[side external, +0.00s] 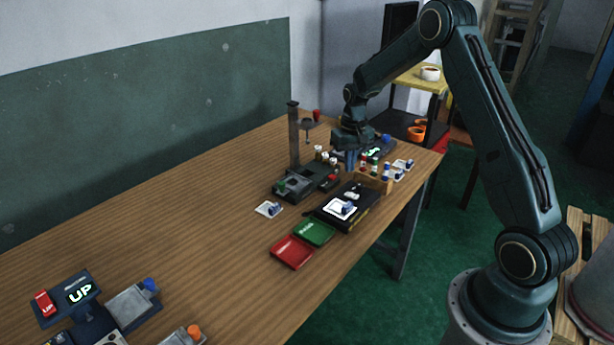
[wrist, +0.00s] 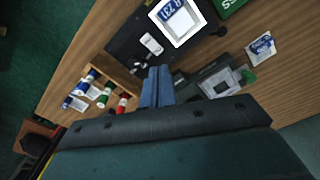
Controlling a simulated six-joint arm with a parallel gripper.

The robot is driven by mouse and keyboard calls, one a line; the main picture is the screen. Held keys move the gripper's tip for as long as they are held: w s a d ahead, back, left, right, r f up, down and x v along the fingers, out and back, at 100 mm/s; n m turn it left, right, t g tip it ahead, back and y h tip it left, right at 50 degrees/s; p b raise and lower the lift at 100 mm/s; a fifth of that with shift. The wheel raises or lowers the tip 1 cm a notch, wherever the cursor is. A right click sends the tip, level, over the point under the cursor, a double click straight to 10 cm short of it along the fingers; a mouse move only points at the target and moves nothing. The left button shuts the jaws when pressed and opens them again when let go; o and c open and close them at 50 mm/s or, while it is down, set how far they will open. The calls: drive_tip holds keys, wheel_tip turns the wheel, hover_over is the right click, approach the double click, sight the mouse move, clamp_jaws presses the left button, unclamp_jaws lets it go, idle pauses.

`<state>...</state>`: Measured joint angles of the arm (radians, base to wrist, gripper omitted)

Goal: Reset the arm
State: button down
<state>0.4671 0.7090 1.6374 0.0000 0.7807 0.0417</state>
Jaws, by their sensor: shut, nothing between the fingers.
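My gripper (side external: 351,160) hangs over the far part of the wooden table, pointing down, with its blue fingers together and nothing between them. In the wrist view its fingers (wrist: 157,84) show closed in the middle, above the gap between a black box and a grey device. The arm reaches from its base at the right, bent at the elbow, out over the table.
Below stand a black box (side external: 361,207) with a white-framed card (side external: 340,208), a grey device with a post (side external: 294,139), and a wooden rack (side external: 374,184) near several small bottles. Green (side external: 313,233) and red (side external: 292,252) trays lie nearer. The table's left middle is clear.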

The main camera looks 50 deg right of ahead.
drive_tip(key=s+a+r+n+t, duration=0.1)
drive_tip(key=s+a+r, duration=0.5)
drive_tip(key=r, duration=0.4)
drive_tip(key=s+a+r+n+t, duration=0.2)
drive_tip(key=s+a+r, duration=0.2)
drive_tip(key=a+r, duration=0.45)
drive_tip(key=s+a+r+n+t, duration=0.1)
drive_tip(key=s+a, duration=0.3)
drive_tip(key=s, duration=0.4)
drive_tip(key=s+a+r+n+t, duration=0.1)
drive_tip(key=s+a, duration=0.3)
drive_tip(key=s, duration=0.5)
drive_tip(key=shift+s+a+r+n, duration=0.25)
drive_tip(key=shift+r+n, duration=0.15)
drive_tip(key=shift+r, duration=0.5)
drive_tip(key=c, duration=2.2)
unclamp_jaws()
